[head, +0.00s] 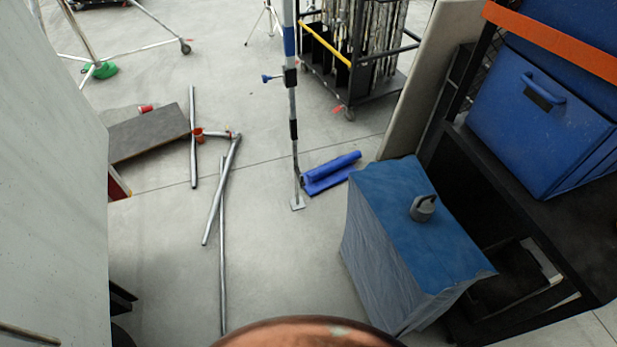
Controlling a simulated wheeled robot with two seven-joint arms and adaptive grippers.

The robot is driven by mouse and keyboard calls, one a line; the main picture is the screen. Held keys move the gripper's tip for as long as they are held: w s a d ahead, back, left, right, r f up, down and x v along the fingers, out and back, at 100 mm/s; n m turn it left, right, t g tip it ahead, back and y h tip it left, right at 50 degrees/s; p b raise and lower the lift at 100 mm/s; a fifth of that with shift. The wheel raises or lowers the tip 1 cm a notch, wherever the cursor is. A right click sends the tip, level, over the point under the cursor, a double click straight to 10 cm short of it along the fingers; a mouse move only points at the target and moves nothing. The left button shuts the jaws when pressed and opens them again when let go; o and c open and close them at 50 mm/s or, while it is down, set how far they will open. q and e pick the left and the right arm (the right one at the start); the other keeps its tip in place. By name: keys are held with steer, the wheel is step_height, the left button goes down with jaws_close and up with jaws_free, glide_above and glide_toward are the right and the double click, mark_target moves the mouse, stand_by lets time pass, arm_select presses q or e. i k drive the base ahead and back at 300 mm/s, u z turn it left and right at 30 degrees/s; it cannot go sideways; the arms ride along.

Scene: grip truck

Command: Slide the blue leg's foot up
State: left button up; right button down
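An upright metal pole (293,110) stands in the middle of the head view, with a blue band (289,42) near its top. A dark clamp collar with a blue knob (267,78) sits on it below the band. A black sleeve shows lower down. The pole's top is cut off by the picture edge. A blue padded piece (332,172) lies on the floor right beside the pole's lower end; I cannot tell if they touch. Neither of my grippers is in view.
A blue-covered box (385,200) with a grey cylindrical item (423,208) on top stands at right, before a shelf with a blue case (540,115). Loose metal tubes (222,250) lie left of the pole. A wheeled rack (375,75) stands behind. Floor around the foot is mostly clear.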

mark_target(297, 203)
steer(key=u, duration=0.35)
steer(key=i, duration=0.85)
steer(key=u, duration=0.75)
